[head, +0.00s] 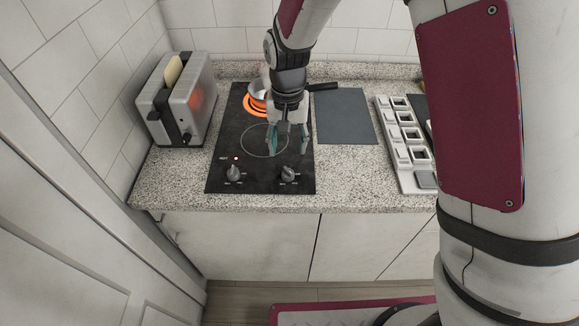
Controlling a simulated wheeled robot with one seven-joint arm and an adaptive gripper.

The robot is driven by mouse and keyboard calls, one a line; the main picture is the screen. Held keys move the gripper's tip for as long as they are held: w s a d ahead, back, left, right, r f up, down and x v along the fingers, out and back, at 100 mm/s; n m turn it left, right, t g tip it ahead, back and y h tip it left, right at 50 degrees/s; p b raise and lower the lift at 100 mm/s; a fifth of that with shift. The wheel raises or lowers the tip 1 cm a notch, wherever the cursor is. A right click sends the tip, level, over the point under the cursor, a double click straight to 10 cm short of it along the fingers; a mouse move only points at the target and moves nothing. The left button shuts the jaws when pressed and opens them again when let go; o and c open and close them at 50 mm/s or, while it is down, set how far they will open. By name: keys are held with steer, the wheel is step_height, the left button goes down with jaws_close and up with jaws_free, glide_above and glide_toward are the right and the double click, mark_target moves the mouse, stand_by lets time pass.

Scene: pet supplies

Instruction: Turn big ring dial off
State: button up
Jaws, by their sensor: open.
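The black cooktop (222,165) is set in the speckled counter. Its far burner (256,104) glows orange, and its near ring (262,140) is dark. Two dials stand at the front edge: a left dial (234,172) and a right dial (289,174). A small red light (236,158) shows behind the left dial. Which dial belongs to the big ring cannot be told. My gripper (288,152) points down over the right side of the near ring, behind the right dial, open and empty. It appears apart from both dials.
A pan (265,88) with a black handle stands at the back, partly hidden by my arm. A toaster (176,100) with bread stands left. A dark board (345,117) and a white rack with several square slots (398,158) lie right. The counter's front strip (350,186) is clear.

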mark_target(288, 170)
step_height(288, 170, down, 10)
steer(key=shift+f+p, duration=0.1)
steer(key=shift+p, duration=0.45)
steer(key=shift+c, duration=0.5)
jaws_close()
